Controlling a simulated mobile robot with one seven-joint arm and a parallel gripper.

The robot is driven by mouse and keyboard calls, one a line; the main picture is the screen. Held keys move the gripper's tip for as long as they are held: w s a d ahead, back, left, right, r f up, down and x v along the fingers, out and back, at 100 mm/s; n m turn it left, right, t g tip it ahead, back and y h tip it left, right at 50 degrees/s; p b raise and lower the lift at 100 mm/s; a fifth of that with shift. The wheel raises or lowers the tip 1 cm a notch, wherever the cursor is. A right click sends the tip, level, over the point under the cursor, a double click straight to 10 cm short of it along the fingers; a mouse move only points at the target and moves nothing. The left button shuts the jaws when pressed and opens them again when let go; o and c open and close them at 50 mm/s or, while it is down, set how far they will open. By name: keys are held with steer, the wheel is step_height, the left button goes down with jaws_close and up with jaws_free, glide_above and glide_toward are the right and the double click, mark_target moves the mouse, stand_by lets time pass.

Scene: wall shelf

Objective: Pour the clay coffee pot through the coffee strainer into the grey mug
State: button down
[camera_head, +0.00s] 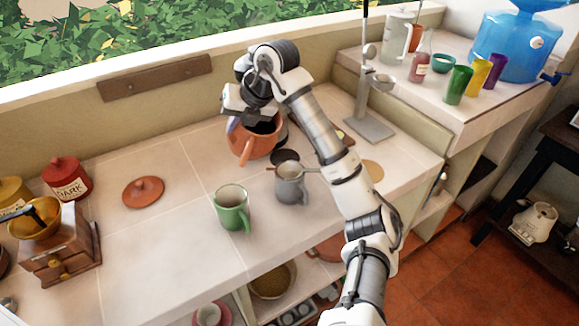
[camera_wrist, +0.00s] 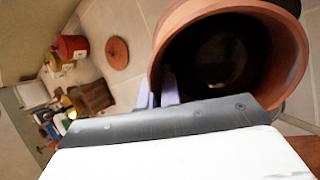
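The clay coffee pot (camera_head: 256,142) is an orange-brown, lidless pot at the back middle of the counter. In the wrist view its dark open mouth, ringed by the clay rim (camera_wrist: 295,38), faces the camera. My gripper (camera_head: 233,124) is at the pot's left side; in the wrist view its pale lilac fingers (camera_wrist: 157,92) close on the pot's rim wall. Whether the pot is lifted is hard to tell. The grey mug (camera_head: 291,187) stands upright to the right and nearer.
A green mug (camera_head: 232,210) stands left of the grey mug. A clay lid (camera_head: 143,192) lies farther left, with a red jar (camera_head: 67,179) and a coffee grinder (camera_head: 60,252) beyond. A metal stand (camera_head: 368,128) is behind right of my arm.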

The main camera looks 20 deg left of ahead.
mark_target(247, 130)
steer(key=shift+s+d+r+t+y, duration=0.1)
steer(key=shift+s+d+t+y, duration=0.15)
steer(key=shift+d+y, duration=0.45)
steer(key=shift+s+d+r+t+y, duration=0.15)
steer(key=shift+d+t+y, duration=0.1)
steer(key=shift+d+y, duration=0.4)
stand_by(0.9)
steer(key=shift+s+d+f+y+b, duration=0.15)
steer(key=shift+d+f+y+b, duration=0.15)
steer(key=shift+y+b, duration=0.7)
stand_by(1.1)
